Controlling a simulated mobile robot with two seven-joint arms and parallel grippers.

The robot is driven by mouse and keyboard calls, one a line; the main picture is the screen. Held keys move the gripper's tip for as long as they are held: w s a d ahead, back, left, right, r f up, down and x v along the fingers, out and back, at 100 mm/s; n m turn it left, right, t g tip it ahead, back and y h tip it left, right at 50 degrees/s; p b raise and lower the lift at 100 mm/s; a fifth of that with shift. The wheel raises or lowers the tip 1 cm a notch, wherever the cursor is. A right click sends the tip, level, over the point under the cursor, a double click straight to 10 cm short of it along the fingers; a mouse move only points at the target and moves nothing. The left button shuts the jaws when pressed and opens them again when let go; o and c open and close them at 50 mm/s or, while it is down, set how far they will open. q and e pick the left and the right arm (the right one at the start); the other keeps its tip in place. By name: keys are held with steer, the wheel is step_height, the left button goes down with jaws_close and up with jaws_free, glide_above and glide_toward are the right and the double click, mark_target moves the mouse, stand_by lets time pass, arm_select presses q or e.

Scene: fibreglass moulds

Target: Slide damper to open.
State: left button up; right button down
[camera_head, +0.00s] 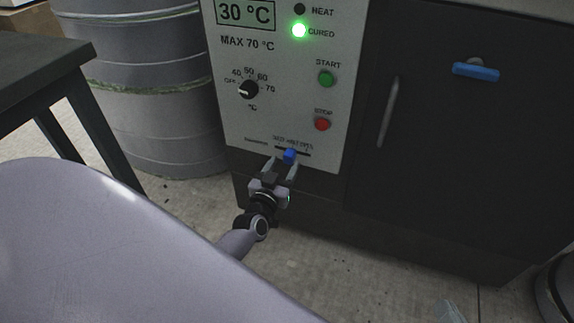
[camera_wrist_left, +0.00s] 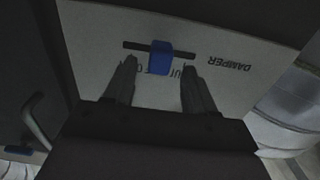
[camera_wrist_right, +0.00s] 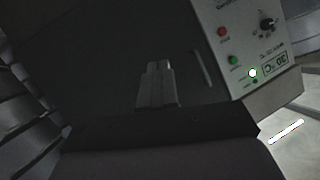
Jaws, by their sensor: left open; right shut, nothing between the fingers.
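The damper is a blue slider knob (camera_head: 290,155) on a dark horizontal slot low on the pale control panel (camera_head: 240,130). Small SHUT, HALF and OPEN marks run above the slot. The knob stands near the slot's middle; it also shows in the left wrist view (camera_wrist_left: 160,57). My left gripper (camera_head: 281,168) is open just in front of the panel, one finger on each side of the knob in the picture. Contact cannot be told.
The panel has a dial (camera_head: 249,90), a green START button (camera_head: 327,78), a red STOP button (camera_head: 322,124) and a lit green CURED lamp (camera_head: 299,31). A dark cabinet door (camera_head: 450,150) is at the right. A grey drum (camera_head: 150,90) and a dark table (camera_head: 45,70) are at the left.

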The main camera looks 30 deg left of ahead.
mark_target(290, 156)
arm_select(q)
steer(key=shift+b+x, duration=0.3)
steer(key=shift+x, duration=0.7)
steer(key=shift+w, duration=0.35)
arm_select(e)
steer(key=shift+d+t, duration=0.3)
steer(key=shift+d, duration=0.05)
arm_select(q)
steer(key=shift+c, duration=0.3)
jaws_close()
